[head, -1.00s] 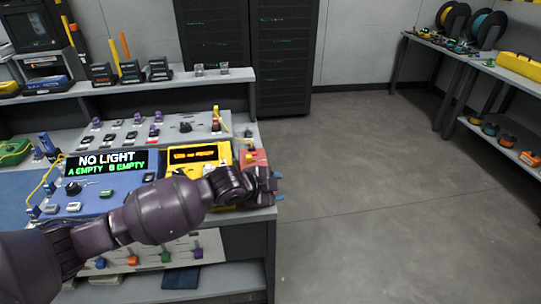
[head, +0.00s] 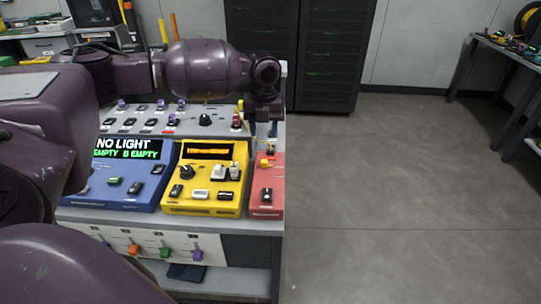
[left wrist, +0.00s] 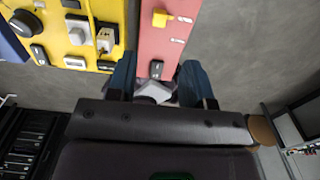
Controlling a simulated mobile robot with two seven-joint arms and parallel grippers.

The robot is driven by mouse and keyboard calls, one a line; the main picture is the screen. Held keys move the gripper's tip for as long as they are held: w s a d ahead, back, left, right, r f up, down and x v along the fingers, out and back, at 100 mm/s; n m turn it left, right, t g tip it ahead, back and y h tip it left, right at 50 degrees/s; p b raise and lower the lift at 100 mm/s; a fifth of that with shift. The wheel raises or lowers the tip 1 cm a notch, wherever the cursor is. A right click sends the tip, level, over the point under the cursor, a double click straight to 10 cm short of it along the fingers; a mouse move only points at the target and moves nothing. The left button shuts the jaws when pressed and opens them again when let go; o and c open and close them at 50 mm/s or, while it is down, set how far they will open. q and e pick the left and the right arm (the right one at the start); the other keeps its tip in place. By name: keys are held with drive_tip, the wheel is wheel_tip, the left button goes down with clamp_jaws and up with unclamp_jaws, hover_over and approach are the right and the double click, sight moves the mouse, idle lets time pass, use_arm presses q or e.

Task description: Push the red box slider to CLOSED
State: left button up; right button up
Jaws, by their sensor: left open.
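The red box (head: 277,205) is at the right end of the bench, beside the yellow device. A yellow slider knob (head: 266,163) is toward its far part, and a dark switch (head: 267,195) is nearer its front. In the left wrist view, the yellow slider (left wrist: 160,18) sits level with the farther of two small white labels, too small to read. My left gripper (head: 262,130) points downward, raised above the bench, and is empty. In the left wrist view, its blue fingers (left wrist: 158,82) are apart, near the box's front end, with the slider ahead of them. My right gripper is out of view.
The yellow device (head: 205,208) with knobs and keys adjoins the red box on the left. The blue device (head: 120,193) reads NO LIGHT. A shelf with small parts stands behind. Open floor (head: 400,200) lies right of the bench.

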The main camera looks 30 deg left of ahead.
sight(264, 161)
use_arm(q)
wheel_tip(264, 161, down, 11)
drive_tip(key=shift+r+b, duration=0.15)
drive_tip(key=shift+b, duration=0.6)
drive_tip(key=shift+s, duration=0.1)
clamp_jaws()
